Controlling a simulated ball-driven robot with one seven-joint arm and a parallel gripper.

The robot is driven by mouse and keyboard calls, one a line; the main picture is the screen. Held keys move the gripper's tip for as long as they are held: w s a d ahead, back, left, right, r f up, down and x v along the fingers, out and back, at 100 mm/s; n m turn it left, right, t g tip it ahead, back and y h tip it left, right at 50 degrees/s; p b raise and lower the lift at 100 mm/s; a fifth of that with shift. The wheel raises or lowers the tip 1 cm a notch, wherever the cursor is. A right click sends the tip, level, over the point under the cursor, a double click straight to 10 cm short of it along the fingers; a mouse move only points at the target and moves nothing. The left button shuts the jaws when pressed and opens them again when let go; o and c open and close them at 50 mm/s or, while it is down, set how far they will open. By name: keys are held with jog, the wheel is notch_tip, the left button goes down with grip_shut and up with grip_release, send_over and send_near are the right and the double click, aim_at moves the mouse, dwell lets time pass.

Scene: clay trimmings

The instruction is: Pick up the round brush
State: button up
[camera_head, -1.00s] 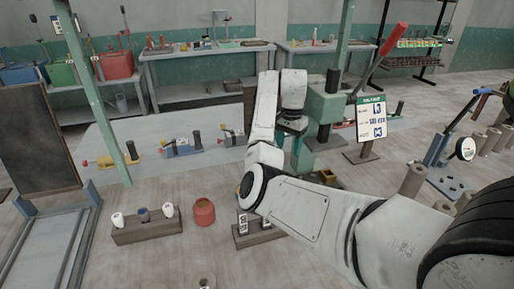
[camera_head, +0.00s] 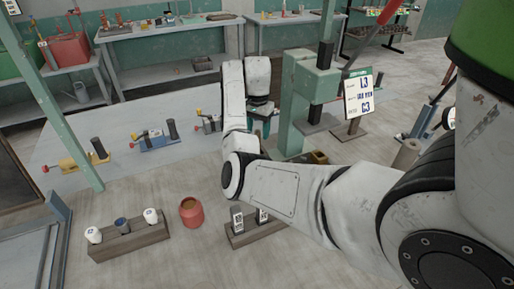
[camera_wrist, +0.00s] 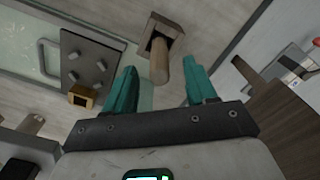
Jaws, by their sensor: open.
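I cannot pick out a round brush for certain in either view. In the wrist view, my gripper (camera_wrist: 161,84) has two teal fingers spread apart with nothing clasped between them. A wooden cylinder (camera_wrist: 160,62) in a square wooden block (camera_wrist: 172,28) shows between and beyond the fingers; whether it belongs to a brush I cannot tell. In the head view, only a little teal of my gripper (camera_head: 264,126) shows below the wrist, beside the green press. The arm hides part of the area around it.
A green press (camera_head: 298,103) and a sign (camera_head: 358,94) stand right of my gripper. A red jar (camera_head: 191,212), a wooden rack (camera_head: 130,239) with cups and a labelled block (camera_head: 240,237) sit on the floor.

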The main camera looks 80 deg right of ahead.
jog(key=shift+a+f+p, duration=0.1)
jog(key=shift+f+p, duration=0.45)
jog(key=shift+f, duration=1.85)
jog(key=shift+c, duration=0.4)
grip_shut()
